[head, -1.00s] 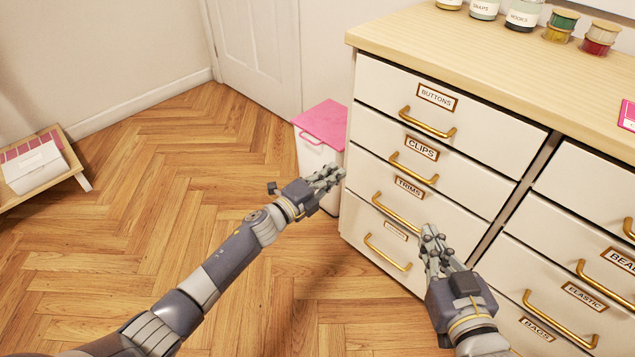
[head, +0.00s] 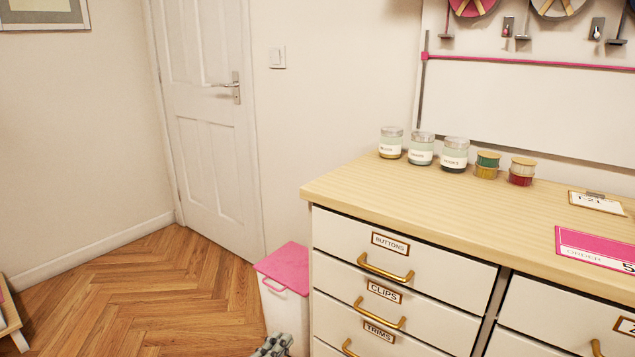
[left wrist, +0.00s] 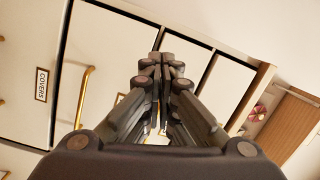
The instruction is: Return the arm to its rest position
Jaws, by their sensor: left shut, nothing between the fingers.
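My left gripper (head: 273,346) shows only in part at the bottom edge of the head view, in front of the white bin. In the left wrist view my left gripper (left wrist: 160,62) is shut and empty, its fingers together, with pale drawer fronts behind it. The rest of the left arm is below the head view's frame. My right gripper does not show in the head view now.
The white drawer cabinet (head: 420,263) with brass handles fills the right. Jars (head: 455,154) and thread spools (head: 487,165) stand on its top. A white bin with a pink lid (head: 283,268) stands beside it. A closed door (head: 207,140) and open floor lie left.

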